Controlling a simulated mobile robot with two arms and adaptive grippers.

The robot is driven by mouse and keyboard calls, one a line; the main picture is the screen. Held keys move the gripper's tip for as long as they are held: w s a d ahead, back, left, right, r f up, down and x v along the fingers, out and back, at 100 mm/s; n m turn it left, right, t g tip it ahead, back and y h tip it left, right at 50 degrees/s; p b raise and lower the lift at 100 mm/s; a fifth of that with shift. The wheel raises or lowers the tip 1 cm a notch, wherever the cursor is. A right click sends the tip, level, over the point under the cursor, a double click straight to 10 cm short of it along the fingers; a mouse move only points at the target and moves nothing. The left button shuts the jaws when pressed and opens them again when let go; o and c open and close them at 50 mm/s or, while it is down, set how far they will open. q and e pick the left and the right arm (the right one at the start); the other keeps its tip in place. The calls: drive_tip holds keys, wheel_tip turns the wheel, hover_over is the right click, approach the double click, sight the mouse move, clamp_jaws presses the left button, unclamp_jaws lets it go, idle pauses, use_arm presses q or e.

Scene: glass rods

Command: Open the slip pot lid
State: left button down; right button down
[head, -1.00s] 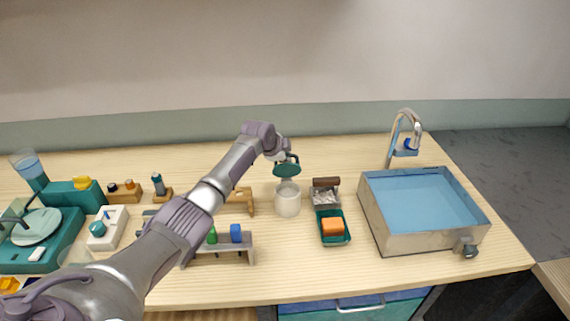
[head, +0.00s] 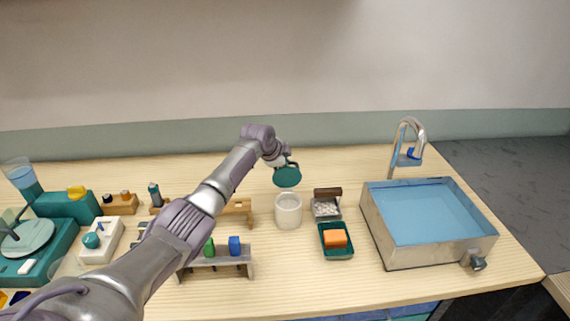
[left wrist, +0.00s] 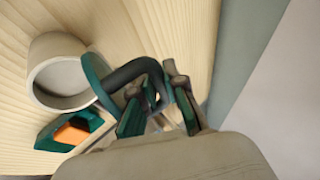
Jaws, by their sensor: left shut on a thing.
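The slip pot (head: 288,212) is a white cylinder standing upright on the wooden counter. Its open mouth shows, and it also appears in the left wrist view (left wrist: 47,92). The slip pot lid (head: 287,176) is a teal disc, held tilted above and behind the pot, apart from it. In the left wrist view the lid (left wrist: 92,78) has a dark arched handle (left wrist: 135,72). My left gripper (left wrist: 160,105) is shut on that handle; in the head view the gripper (head: 280,161) is partly hidden by the lid. My right gripper is not in view.
A teal tray (head: 346,255) with an orange sponge (head: 335,238) and a small box with a brown top (head: 327,192) stand right of the pot. A sink basin (head: 380,230) is farther right. A rack (head: 250,268) stands at front left. Counter behind the pot is clear.

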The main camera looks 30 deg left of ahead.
use_arm(q)
drive_tip(key=shift+w+a+r, duration=0.2)
drive_tip(key=shift+a+r, duration=0.1)
drive_tip(key=shift+a, duration=0.05)
idle(0.6)
drive_tip(key=c, duration=1.6)
unclamp_jaws()
drive_tip(key=shift+c, duration=0.2)
drive_tip(key=shift+o, duration=0.8)
drive_tip(key=shift+w+f, duration=0.1)
drive_tip(key=shift+f, duration=0.35)
